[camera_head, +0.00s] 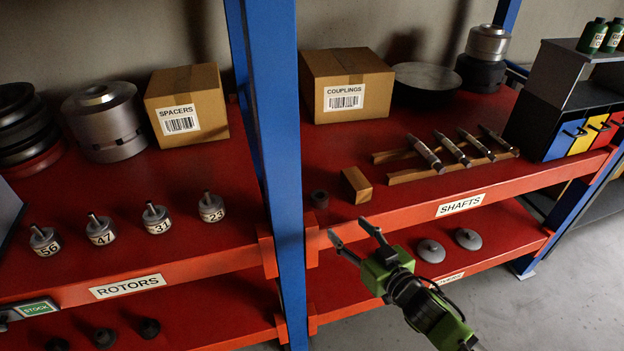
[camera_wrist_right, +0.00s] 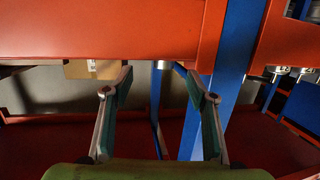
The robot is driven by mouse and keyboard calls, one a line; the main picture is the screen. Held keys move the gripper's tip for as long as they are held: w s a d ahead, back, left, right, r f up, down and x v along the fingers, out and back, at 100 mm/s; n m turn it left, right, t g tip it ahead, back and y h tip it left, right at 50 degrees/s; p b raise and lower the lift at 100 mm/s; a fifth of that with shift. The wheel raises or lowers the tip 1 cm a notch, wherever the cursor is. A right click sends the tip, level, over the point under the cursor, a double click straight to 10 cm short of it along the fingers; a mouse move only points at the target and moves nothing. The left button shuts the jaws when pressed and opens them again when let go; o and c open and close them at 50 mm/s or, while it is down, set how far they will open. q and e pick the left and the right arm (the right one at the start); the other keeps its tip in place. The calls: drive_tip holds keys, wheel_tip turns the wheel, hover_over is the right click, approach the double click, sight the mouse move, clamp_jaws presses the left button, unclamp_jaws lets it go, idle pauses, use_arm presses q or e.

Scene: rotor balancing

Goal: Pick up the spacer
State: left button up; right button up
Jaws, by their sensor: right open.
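A small dark cylinder (camera_head: 320,198), which looks like the spacer, stands on the red shelf between the blue post and a wooden block (camera_head: 356,184). My right gripper (camera_head: 347,227) is open and empty in front of the shelf's front edge, below and right of that cylinder in the head view, apart from it. Its two spread fingers also show in the right wrist view (camera_wrist_right: 158,84), with nothing held between them. I cannot make out the dark cylinder in the wrist view. My left gripper is not in view.
A blue post (camera_head: 274,130) divides the shelf, close left of the cylinder. Several shafts lie on a wooden rack (camera_head: 398,177) to the right. Several numbered rotors (camera_head: 157,219) stand on the left. A cardboard box labelled SPACERS (camera_head: 205,95) stands behind them.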

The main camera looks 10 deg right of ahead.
sight(324, 203)
drive_tip(key=shift+w+a+r, duration=0.45)
drive_tip(key=shift+w+r, duration=0.2)
drive_tip(key=shift+r, duration=0.2)
drive_tip(key=x, duration=0.3)
drive_tip(key=shift+w+a+r+p, duration=0.15)
drive_tip(key=shift+w+a+p, duration=0.15)
drive_tip(key=shift+a, duration=0.1)
drive_tip(key=x, duration=0.2)
drive_tip(key=shift+w+d+f, duration=0.1)
drive_tip(key=shift+w+f, duration=0.1)
drive_tip(key=shift+w, duration=0.8)
drive_tip(key=shift+w+a, duration=0.3)
drive_tip(key=shift+w, duration=0.1)
drive_tip(key=x, duration=0.3)
drive_tip(key=shift+w+f+p, duration=0.1)
drive_tip(key=shift+f+p, duration=0.05)
drive_tip(key=shift+p, duration=0.25)
drive_tip(key=shift+w+a, duration=0.1)
drive_tip(key=shift+w, duration=0.25)
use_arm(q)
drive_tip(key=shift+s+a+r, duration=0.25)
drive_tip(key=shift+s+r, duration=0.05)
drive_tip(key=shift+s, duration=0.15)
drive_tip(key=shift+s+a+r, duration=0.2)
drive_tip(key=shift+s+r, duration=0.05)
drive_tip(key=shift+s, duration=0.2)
